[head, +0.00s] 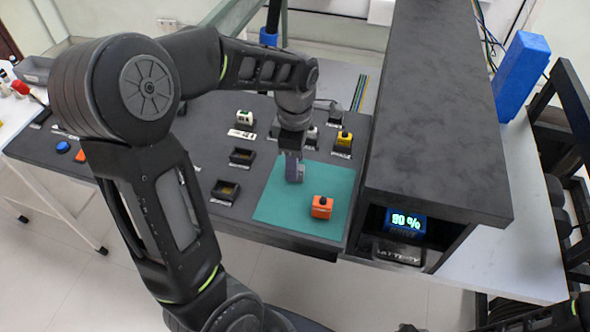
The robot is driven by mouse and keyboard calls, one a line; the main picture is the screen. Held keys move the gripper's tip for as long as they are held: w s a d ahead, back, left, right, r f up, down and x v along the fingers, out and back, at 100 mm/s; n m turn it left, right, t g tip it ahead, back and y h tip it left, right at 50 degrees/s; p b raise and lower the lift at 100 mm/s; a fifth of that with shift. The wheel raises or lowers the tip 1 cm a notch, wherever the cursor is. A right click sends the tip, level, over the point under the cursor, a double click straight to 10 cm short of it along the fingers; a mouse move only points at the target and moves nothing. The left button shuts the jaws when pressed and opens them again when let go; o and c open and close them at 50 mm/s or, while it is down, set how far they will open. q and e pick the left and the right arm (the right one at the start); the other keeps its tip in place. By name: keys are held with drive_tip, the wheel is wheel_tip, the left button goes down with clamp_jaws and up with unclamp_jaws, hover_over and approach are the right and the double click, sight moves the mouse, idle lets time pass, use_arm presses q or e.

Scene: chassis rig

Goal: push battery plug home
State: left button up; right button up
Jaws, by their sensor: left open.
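My left gripper (294,171) points down over the green mat (270,208); it is open, and I see nothing between its fingers. A blue unit with a lit "90 %" display (404,222) sits in a bay under the dark shelf at the right. A dark piece with partly readable lettering (398,254) is below it at the bay's front. I cannot tell which piece is the battery plug.
The dark shelf top (435,100) rises right of the mat. A tall blue block (521,75) stands at the far right. The mat's left part is clear.

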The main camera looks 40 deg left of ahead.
use_arm(q)
drive_tip(key=shift+f, duration=0.25)
idle(0.4)
clamp_jaws()
idle(0.4)
